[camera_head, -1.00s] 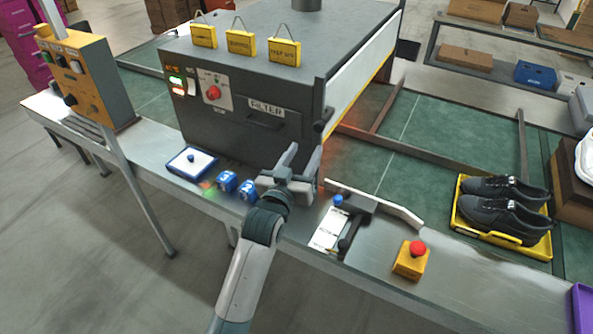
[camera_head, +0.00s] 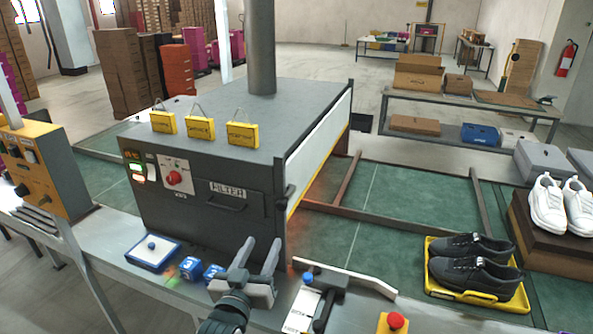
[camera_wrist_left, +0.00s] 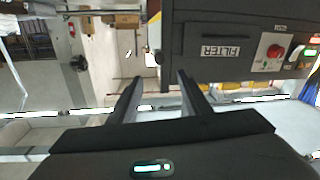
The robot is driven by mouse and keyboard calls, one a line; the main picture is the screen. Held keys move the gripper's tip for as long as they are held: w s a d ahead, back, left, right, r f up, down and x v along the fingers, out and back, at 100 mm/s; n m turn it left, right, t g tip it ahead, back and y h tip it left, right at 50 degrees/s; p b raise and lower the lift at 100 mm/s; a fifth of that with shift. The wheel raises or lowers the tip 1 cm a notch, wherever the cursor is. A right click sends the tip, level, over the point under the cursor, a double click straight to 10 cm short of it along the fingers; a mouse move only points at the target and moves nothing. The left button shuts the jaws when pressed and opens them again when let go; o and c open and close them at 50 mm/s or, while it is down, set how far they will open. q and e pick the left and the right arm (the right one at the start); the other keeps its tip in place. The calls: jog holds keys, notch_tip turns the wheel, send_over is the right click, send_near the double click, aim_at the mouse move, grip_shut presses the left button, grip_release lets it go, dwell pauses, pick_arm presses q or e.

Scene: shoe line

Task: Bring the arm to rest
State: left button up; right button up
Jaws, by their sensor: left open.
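My left gripper (camera_head: 258,259) is in the lower middle of the head view, in front of the dark machine (camera_head: 218,175) with the FILTER label. Its two grey fingers are apart, with nothing between them. In the left wrist view the fingers of my left gripper (camera_wrist_left: 160,92) also stand apart and empty, and the machine's front with the FILTER plate (camera_wrist_left: 221,50) shows beyond them. Most of my left arm is below the edge of the head view. My right gripper is in neither view.
Blue numbered cubes (camera_head: 190,267) and a blue-edged tray (camera_head: 153,252) lie left of my gripper. A white label sheet (camera_head: 303,309) and a red button (camera_head: 396,320) are to its right. Black shoes stand on a yellow tray (camera_head: 440,287). An orange control box (camera_head: 43,172) stands at left.

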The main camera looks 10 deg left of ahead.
pick_arm(q)
jog(key=s+a+f+g, duration=0.2)
jog(key=s+f+g, duration=0.2)
jog(key=s+f, duration=0.55)
jog(key=s+a+f+m+g+y, duration=0.1)
jog(key=s+a+f+g, duration=0.3)
jog(key=s, duration=0.6)
jog(key=s+f+m+g, duration=0.1)
jog(key=s+f+g, duration=0.2)
jog(key=s+f, duration=0.45)
jog(key=s+a+f+g+y, duration=0.1)
jog(key=s+a+f+g, duration=0.2)
jog(key=s, duration=0.8)
notch_tip(320, 180, down, 32)
jog(key=s+g+b, duration=0.1)
jog(key=g+b, duration=0.1)
jog(key=s+a+f+b, duration=0.2)
jog(key=s+f, duration=1.6)
jog(key=f, duration=0.1)
jog(key=shift+s+a+m+g, duration=0.15)
jog(key=shift+m+g, duration=0.25)
